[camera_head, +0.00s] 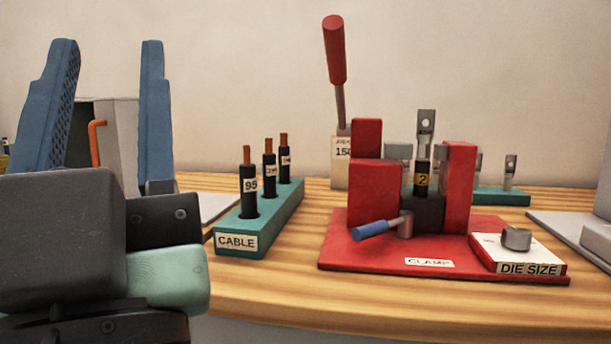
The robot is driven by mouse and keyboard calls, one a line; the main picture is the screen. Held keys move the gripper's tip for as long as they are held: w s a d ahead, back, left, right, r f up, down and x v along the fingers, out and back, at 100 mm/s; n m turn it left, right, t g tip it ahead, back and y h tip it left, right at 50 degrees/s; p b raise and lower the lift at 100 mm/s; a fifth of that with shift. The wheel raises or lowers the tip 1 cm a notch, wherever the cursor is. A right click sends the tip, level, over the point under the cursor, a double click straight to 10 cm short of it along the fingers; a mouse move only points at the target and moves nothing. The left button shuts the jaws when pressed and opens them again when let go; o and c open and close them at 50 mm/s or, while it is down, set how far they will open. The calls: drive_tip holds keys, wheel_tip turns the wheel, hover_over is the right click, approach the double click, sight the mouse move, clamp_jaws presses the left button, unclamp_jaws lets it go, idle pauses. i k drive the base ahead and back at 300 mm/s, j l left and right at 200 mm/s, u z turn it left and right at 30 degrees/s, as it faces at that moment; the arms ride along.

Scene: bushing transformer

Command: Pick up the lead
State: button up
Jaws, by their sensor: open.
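The lead (423,168) appears to be the short black piece with a yellow label reading 2 and a grey metal lug on top. It stands upright between the red jaws of the clamp (375,192); its lower end is hidden in a dark block. My gripper (109,60) is at the left, close to the camera, with its two blue fingers pointing up and spread apart. No object shows held between them. It is well to the left of the lead and apart from it.
A green cable rack (283,212) with several labelled black cables stands between my gripper and the clamp. A die size box (517,253) lies at the clamp base's right. A red-handled tool (335,50) rises behind the clamp. The wooden table's (280,290) front strip is clear.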

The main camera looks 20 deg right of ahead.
sight(424, 135)
drive_tip(key=z, duration=0.4)
drive_tip(key=i+z, duration=0.15)
drive_tip(key=z, duration=0.6)
drive_tip(key=i+z, duration=0.1)
drive_tip(key=z, duration=0.3)
